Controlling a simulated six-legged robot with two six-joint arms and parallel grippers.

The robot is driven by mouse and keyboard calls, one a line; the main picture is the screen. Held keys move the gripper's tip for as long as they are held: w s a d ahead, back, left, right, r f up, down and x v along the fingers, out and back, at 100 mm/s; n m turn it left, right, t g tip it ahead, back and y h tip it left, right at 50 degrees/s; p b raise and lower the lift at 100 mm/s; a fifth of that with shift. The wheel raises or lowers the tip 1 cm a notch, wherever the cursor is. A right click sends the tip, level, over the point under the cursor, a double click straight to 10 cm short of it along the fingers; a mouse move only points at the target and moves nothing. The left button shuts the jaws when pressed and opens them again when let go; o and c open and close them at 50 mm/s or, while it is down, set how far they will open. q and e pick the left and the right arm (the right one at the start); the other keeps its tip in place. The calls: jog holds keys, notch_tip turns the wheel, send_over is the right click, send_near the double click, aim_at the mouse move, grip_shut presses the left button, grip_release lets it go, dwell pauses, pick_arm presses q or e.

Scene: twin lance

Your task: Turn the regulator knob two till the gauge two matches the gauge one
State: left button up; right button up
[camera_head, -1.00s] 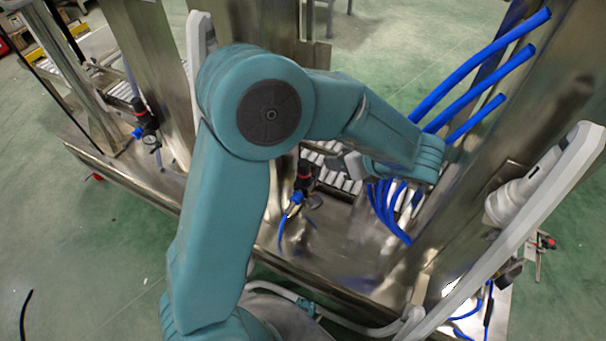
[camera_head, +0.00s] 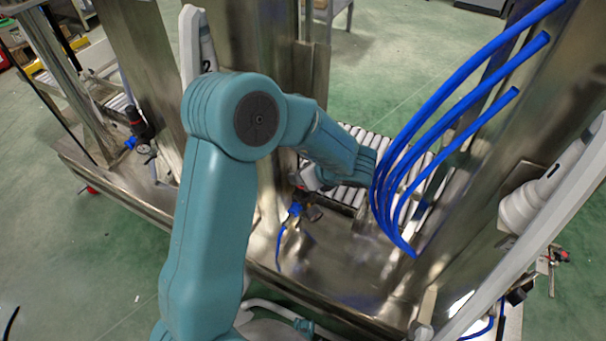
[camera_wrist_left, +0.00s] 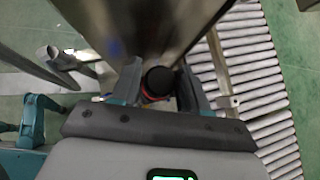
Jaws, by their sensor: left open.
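A regulator knob (camera_wrist_left: 158,82), black on top with a red ring, stands between the two fingers of my left gripper (camera_wrist_left: 159,74) in the left wrist view. The fingers are open on either side of it; I cannot tell if either touches it. In the head view my left gripper (camera_head: 310,180) is over the middle regulator and hides most of its knob. A blue fitting (camera_head: 295,209) and a small dark gauge (camera_head: 313,213) show below it; the gauge reading is not legible. Another regulator (camera_head: 137,120) stands at the left with a gauge (camera_head: 145,150). My right gripper is out of view.
Blue hoses (camera_head: 440,120) hang close to the right of my left wrist. Steel columns (camera_head: 258,50) stand behind my arm and at the right. A roller conveyor (camera_head: 350,195) lies beyond the gripper. Another regulator (camera_head: 556,254) is at the far right.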

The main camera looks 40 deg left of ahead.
pick_arm(q)
jog(key=shift+a+f, duration=0.1)
jog(key=shift+a, duration=0.05)
jog(key=c, duration=0.7)
